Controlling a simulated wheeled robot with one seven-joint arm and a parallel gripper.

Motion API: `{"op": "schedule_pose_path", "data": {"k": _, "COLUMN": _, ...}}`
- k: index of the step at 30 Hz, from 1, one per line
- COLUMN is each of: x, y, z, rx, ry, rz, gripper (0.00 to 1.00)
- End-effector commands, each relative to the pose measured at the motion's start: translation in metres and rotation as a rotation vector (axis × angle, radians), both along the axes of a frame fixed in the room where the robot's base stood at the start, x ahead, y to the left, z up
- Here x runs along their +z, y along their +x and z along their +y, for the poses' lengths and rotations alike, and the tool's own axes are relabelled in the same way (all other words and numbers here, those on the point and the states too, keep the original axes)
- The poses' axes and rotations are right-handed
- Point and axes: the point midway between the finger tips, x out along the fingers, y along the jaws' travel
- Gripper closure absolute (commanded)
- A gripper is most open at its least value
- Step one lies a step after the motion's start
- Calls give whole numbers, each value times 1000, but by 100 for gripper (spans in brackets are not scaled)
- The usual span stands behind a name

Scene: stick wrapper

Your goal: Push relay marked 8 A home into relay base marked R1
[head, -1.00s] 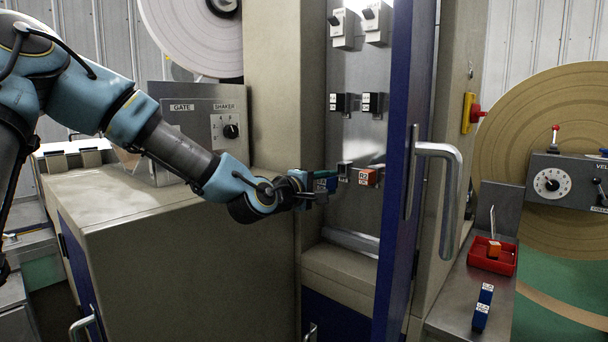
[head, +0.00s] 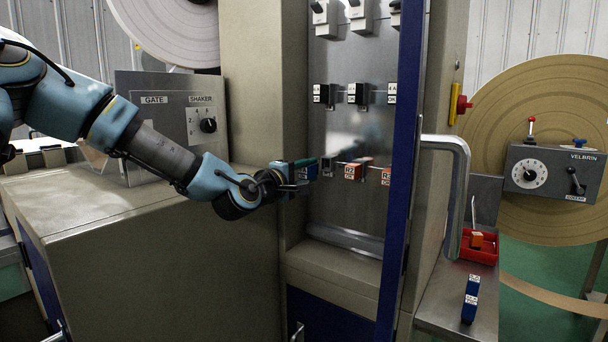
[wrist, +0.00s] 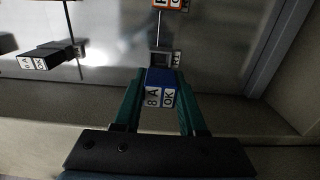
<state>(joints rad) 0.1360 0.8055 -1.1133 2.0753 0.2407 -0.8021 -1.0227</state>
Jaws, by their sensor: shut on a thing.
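My gripper (head: 300,168) is shut on a blue relay (wrist: 160,90), whose white face reads 8 A and OK in the wrist view. The relay (head: 309,173) also shows between the fingers in the head view. A small dark relay base (wrist: 162,58), empty, lies just beyond the relay in the wrist view. It also shows to the right of my gripper in the head view (head: 327,167). Its label is too small to read. The relay appears close to the base; I cannot tell whether they touch.
Orange relays (head: 353,171) sit to the right in the same row, one marked R2. Black relays (head: 358,94) are in the row above. The open blue cabinet door (head: 402,150) with a long handle stands at right.

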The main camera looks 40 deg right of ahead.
Motion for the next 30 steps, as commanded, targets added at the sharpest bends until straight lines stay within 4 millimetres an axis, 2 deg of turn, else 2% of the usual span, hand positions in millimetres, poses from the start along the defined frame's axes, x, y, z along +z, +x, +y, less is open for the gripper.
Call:
{"op": "schedule_pose_path", "data": {"k": 6, "x": -1, "y": 5, "z": -20, "rx": 1, "ry": -1, "rz": 1, "gripper": 100}}
{"op": "schedule_pose_path", "data": {"k": 12, "x": 0, "y": 8, "z": -31, "rx": 1, "ry": -1, "rz": 1, "gripper": 100}}
{"op": "schedule_pose_path", "data": {"k": 30, "x": 0, "y": 9, "z": -35, "rx": 1, "ry": 0, "rz": 1, "gripper": 100}}
